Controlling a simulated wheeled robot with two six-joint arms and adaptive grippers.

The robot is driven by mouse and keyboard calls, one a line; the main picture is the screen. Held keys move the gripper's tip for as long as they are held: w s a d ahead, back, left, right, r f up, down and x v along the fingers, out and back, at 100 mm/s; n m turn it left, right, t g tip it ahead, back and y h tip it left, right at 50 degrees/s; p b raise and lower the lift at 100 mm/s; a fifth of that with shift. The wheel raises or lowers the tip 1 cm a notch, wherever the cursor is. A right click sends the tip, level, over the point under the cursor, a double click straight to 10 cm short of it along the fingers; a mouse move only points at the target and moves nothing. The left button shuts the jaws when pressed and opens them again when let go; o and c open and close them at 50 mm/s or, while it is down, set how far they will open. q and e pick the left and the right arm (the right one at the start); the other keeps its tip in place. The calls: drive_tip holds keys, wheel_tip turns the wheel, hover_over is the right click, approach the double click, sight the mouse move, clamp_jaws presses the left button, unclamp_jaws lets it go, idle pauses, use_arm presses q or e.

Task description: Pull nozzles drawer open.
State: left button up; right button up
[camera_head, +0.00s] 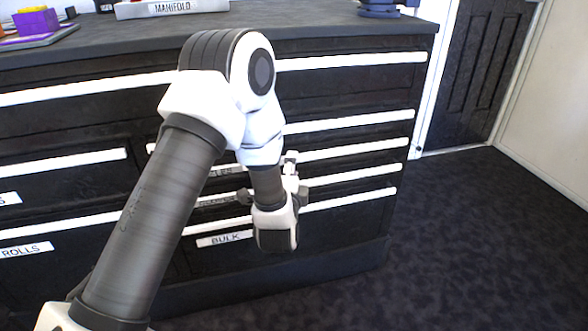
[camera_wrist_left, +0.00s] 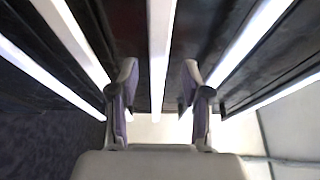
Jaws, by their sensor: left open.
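A dark cabinet of drawers with long white bar handles fills the middle of the head view. A drawer label (camera_head: 223,170) beside my left arm is partly hidden and its full word cannot be read, so I cannot confirm which drawer is the nozzles one. My left gripper (camera_head: 288,180) is in front of the right-hand drawer stack, at the middle to lower handles, partly hidden by its own wrist. In the left wrist view, its two fingers (camera_wrist_left: 160,92) are apart, with one white handle (camera_wrist_left: 160,45) running between them. Contact cannot be told. My right gripper is out of view.
The lowest labelled drawer reads BULK (camera_head: 225,240). A ROLLS label (camera_head: 25,249) is on the left stack. The countertop (camera_head: 330,25) holds a MANIFOLD sign (camera_head: 172,8) and a purple item (camera_head: 34,22). Dark carpet (camera_head: 480,240) is clear on the right, before a door (camera_head: 485,70).

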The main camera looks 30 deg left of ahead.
use_arm(q)
drive_tip(key=b+x, duration=0.1)
drive_tip(key=x, duration=0.3)
drive_tip(key=shift+w+a+f, duration=0.1)
drive_tip(key=shift+w+a, duration=0.05)
drive_tip(key=shift+w, duration=0.05)
clamp_jaws()
